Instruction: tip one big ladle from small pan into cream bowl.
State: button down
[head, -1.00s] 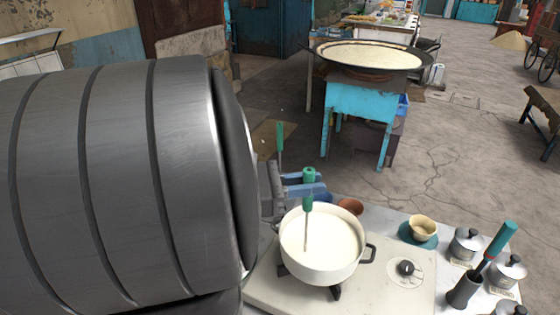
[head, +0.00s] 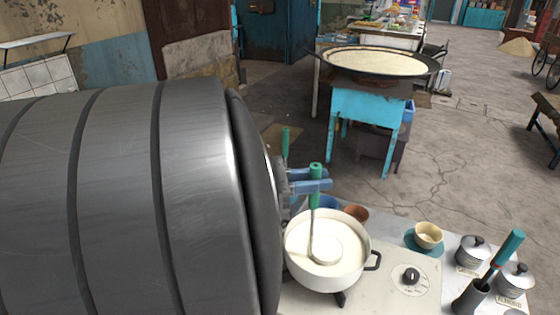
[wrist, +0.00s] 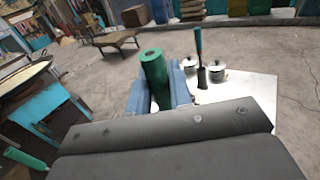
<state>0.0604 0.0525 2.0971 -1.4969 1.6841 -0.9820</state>
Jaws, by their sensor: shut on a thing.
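The wrist view also shows the gripper (wrist: 160,95) around the upright green handle (wrist: 152,65). The ladle's round white bowl (head: 318,248) shows inside the pan, at or just above the milk; I cannot tell how full it is. The small white pan (head: 338,283) holds white milk and stands on the burner. The cream bowl (head: 428,234) sits right of the pan on a teal saucer (head: 413,245).
A brown cup (head: 356,214) stands behind the pan. Lidded metal pots (head: 473,253) and a dark holder with a teal-handled tool (head: 470,296) stand at the right. A second green handle (head: 286,143) rises behind my gripper. A wide pan (head: 380,62) on a blue stand is farther back.

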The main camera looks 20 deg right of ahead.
jog(key=shift+r, duration=3.55)
jog(key=shift+w, duration=0.2)
jog(key=shift+w+d+r+n, duration=0.15)
jog(key=shift+w+n, duration=0.35)
jog(key=shift+w, duration=0.35)
jog(key=shift+w+d+n, duration=0.2)
jog(key=shift+w+n, duration=0.3)
jog(key=shift+w, duration=0.35)
jog(key=shift+w+d+r+n, duration=0.15)
jog(key=shift+w+n, duration=0.35)
jog(key=shift+w, duration=0.35)
jog(key=shift+w+f, duration=0.1)
jog(key=shift+s, duration=0.2)
jog(key=shift+s+a+r+m, duration=0.2)
jog(key=shift+s+m, duration=0.3)
jog(key=shift+s, duration=0.4)
jog(key=shift+s+a+r+m, duration=0.15)
jog(key=shift+s+r+m, duration=0.25)
jog(key=shift+s, duration=0.45)
jog(key=shift+s+a+r+m, duration=0.15)
jog(key=shift+s+m, duration=0.45)
jog(key=shift+s, duration=0.3)
